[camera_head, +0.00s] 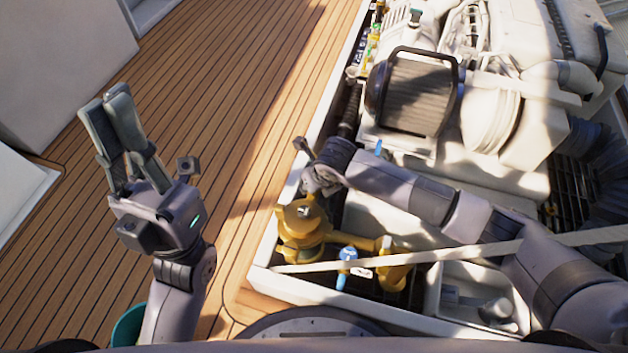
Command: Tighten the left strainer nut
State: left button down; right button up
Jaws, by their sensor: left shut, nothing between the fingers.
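The left strainer (300,238) is a gold-coloured housing at the near left corner of the open hatch. A small nut (303,211) shows on top of its lid. My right gripper (308,170) is just above and behind the lid, apart from the nut in the picture. It is small and seen from behind, so I cannot tell whether its fingers are open or shut. My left gripper (106,102) is raised over the deck at the left, fingers pointing up, shut and empty, far from the strainer.
Another gold fitting (393,272) and a blue-handled valve (347,262) stand right of the strainer. A pale bar (440,255) crosses the hatch's near part. The white engine (500,90) fills the back. The wooden deck (215,90) at left is clear.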

dwell(0.3)
jog(key=o, duration=1.1)
jog(key=v, duration=1.2)
jog(key=shift+s, duration=0.1)
